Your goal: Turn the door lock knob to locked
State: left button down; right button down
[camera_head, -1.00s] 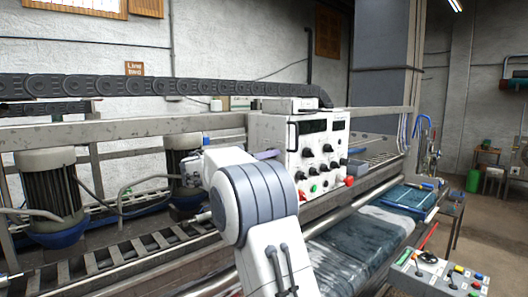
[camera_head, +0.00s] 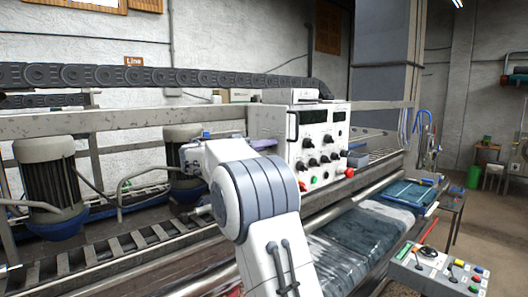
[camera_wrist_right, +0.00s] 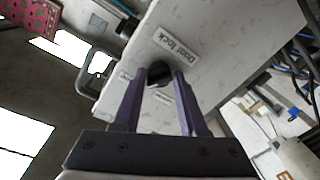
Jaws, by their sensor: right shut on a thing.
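The door lock knob (camera_wrist_right: 160,74) is small and black, on a pale speckled side panel, below a "Door lock" label (camera_wrist_right: 176,43) in the right wrist view. Two smaller labels flank it, too small to read. My right gripper (camera_wrist_right: 160,80) has its two purple fingers shut on the knob, one on each side; they partly cover it, and I cannot tell which way it points. In the head view the control box (camera_head: 279,125) carries this panel on its left side. There my right gripper (camera_head: 264,144) shows only as a bit of purple behind my arm. My left gripper is out of view.
A bent handle (camera_wrist_right: 95,75) stands close beside the fingers. Motors (camera_head: 50,185) and rails lie left; a button console (camera_head: 440,268) stands at front right.

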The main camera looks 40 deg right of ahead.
jog(key=n, duration=0.5)
jog(key=n+g+p, duration=0.1)
jog(key=n, duration=0.4)
jog(key=r+n+p, duration=0.1)
jog(key=n, duration=0.3)
jog(key=shift+n, duration=0.4)
dwell(0.4)
jog(key=c, duration=0.5)
grip_release()
jog(key=shift+w+f, duration=0.1)
jog(key=shift+f, duration=0.1)
jog(key=shift+a+g, duration=0.1)
jog(key=shift+g, duration=0.2)
